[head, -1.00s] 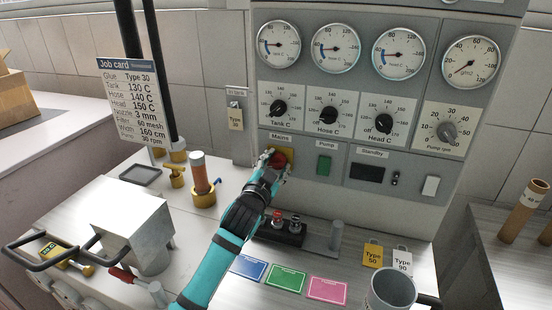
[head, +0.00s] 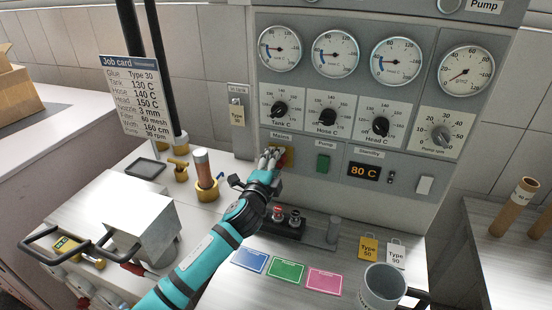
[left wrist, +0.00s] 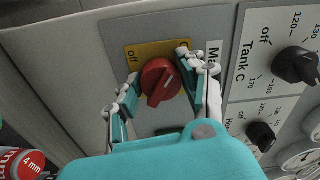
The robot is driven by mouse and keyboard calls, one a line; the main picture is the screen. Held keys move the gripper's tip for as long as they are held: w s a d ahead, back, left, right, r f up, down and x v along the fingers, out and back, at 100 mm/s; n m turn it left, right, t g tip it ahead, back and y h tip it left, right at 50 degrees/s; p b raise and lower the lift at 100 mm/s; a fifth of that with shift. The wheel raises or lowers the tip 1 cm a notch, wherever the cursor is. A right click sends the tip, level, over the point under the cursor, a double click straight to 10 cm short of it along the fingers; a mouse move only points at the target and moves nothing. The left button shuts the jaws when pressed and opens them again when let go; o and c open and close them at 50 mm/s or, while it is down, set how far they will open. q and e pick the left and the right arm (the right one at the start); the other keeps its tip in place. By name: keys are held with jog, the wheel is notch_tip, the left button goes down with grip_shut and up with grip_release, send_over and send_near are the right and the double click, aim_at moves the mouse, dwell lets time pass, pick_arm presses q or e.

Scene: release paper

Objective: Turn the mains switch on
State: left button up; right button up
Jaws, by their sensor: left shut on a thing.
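The mains switch is a red knob (left wrist: 160,82) on a yellow plate (left wrist: 149,50) marked "off", on the grey control panel. In the left wrist view its pale line is slanted and does not point at the "off" word. My left gripper (left wrist: 157,74) is shut on the knob, one finger on each side. In the head view my left gripper (head: 274,157) covers most of the switch below the "Mains" label; a bit of the yellow plate (head: 290,156) shows. The standby display (head: 365,171) is lit and reads 80 C. My right gripper is not in view.
The green pump switch (head: 323,164) is just right of the mains switch. Dials (head: 328,115) and gauges sit above. A brown-topped brass fitting (head: 203,172) stands left of my arm. Coloured cards (head: 286,270) and a grey mug (head: 382,288) lie to the lower right.

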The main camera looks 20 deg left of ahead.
pick_arm(q)
jog(key=shift+r+m+p, duration=0.15)
jog(key=shift+m+p, duration=0.15)
jog(key=shift+m, duration=0.6)
jog(key=o, duration=1.2)
jog(key=shift+s, duration=0.1)
jog(key=s, duration=1.1)
jog(key=shift+s+a, duration=0.2)
jog(key=shift+s, duration=0.2)
